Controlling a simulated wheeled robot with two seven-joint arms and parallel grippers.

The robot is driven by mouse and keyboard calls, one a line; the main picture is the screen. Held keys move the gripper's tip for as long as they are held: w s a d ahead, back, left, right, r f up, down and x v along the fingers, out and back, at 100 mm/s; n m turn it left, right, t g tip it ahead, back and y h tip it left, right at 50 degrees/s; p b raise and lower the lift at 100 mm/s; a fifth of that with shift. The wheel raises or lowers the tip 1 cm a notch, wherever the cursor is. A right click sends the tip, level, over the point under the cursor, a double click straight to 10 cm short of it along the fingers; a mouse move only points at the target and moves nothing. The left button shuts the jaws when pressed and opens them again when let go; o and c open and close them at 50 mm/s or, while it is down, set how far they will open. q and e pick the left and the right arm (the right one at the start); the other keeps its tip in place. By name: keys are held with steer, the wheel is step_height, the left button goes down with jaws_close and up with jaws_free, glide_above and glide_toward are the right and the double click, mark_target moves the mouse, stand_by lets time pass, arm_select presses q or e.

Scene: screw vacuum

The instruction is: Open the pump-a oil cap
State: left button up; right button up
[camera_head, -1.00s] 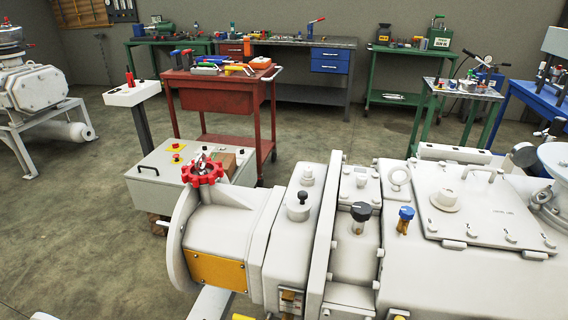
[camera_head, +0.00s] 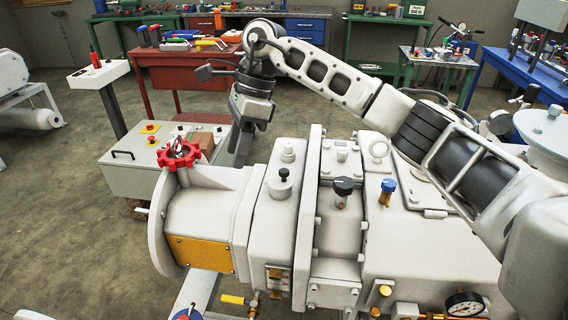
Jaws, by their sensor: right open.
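The white pump (camera_head: 330,245) fills the lower middle. On its top are a black knob on a brass neck (camera_head: 343,187), a blue cap on a brass neck (camera_head: 387,191) and a smaller black knob (camera_head: 283,175). No label shows which one is the oil cap. My right arm reaches in from the right across the pump. My right gripper (camera_head: 240,155) points down, open and empty, behind the pump's left part, apart from all three caps. Its fingertips are partly hidden behind the pump. My left gripper is not in view.
A red handwheel (camera_head: 179,155) stands at the pump's left end. A grey control box (camera_head: 130,170) is behind it. A red tool cart (camera_head: 185,72) stands farther back. A pressure gauge (camera_head: 466,304) and brass valves are at the front. Open floor lies to the left.

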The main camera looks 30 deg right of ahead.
mark_target(284, 170)
steer(key=d+r+h, duration=0.4)
steer(key=d+r, duration=0.3)
steer(key=d, duration=0.3)
steer(key=shift+m+t, duration=0.3)
steer(key=f, duration=1)
steer(key=f+p, duration=0.1)
steer(key=f, duration=0.4)
steer(key=shift+w+d+f, duration=0.1)
steer(key=shift+w+f, duration=0.25)
steer(key=shift+w, duration=0.05)
steer(key=shift+c, duration=0.3)
jaws_close()
